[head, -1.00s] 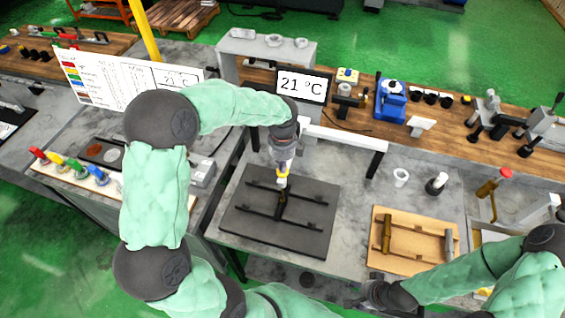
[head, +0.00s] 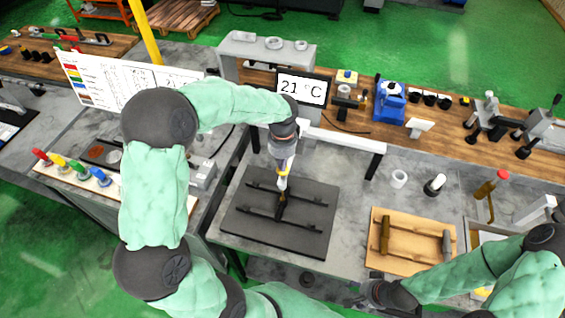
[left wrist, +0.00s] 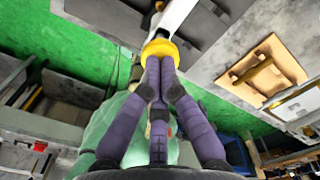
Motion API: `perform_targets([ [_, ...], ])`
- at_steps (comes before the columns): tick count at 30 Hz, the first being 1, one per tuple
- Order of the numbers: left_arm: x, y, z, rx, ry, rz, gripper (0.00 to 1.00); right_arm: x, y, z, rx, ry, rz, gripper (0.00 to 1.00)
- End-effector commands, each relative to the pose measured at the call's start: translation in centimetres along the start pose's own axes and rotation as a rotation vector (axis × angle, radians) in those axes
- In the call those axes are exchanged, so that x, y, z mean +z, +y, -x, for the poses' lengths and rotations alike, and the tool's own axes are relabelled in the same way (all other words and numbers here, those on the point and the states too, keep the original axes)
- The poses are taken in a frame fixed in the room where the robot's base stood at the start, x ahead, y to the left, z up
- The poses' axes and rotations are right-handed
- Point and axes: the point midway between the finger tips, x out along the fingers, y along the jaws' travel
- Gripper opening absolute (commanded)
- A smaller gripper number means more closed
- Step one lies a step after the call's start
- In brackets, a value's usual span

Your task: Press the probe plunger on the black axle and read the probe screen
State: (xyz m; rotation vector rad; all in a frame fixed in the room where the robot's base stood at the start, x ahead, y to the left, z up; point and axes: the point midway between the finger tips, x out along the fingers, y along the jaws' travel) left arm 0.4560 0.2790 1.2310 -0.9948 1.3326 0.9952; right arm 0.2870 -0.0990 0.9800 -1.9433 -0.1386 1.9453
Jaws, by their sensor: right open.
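My left gripper (head: 285,157) is shut on the temperature probe, which has a yellow collar (left wrist: 160,48) and a white shaft (left wrist: 175,18) in the left wrist view. In the head view the probe (head: 282,183) points down, close to upright, with its lower end at the black axle (head: 281,207). I cannot tell whether its plunger is pressed in. The black axle lies across two dark rails on a dark grey plate (head: 310,240). The probe screen (head: 302,88) reads 21 °C. My right gripper (head: 372,296) is open and empty at the bottom edge, partly hidden.
A wooden tray (head: 410,262) with a brown and a grey cylinder lies right of the plate. A white cup (head: 399,179) stands behind it. A white chart board (head: 125,85) and several coloured-handled tools (head: 75,168) are at the left. A blue device (head: 389,102) stands at the back.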

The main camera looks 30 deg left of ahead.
Motion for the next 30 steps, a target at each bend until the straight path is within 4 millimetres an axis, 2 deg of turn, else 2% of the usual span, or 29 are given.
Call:
perform_targets([
  [18, 0.0, 0.0, 5.5, -0.001, -0.001, -0.001, 0.00, 0.1, -1.4, 3.8, 0.000, 0.000, 0.000, 0.55],
  [30, 0.0, 0.0, 5.6, 0.000, 0.000, 0.000, 0.00, 0.1, -1.4, 3.8, 0.000, 0.000, 0.000, 0.55],
])
